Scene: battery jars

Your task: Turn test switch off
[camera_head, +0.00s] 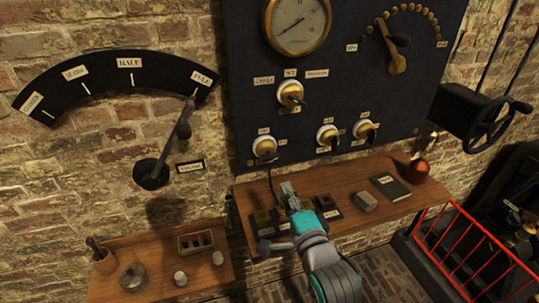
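My gripper (287,188), grey at the end of my teal and grey arm, is over the wooden shelf, below the panel and apart from the switches. Its finger opening is unclear.
The shelf (398,208) holds small dark boxes, a grey block (365,201), a dark book (390,188) and a reddish flask (418,170). A large lever (170,150) is at left, a handwheel (490,125) and red railing (470,245) at right. A lower bench (150,300) holds small items.

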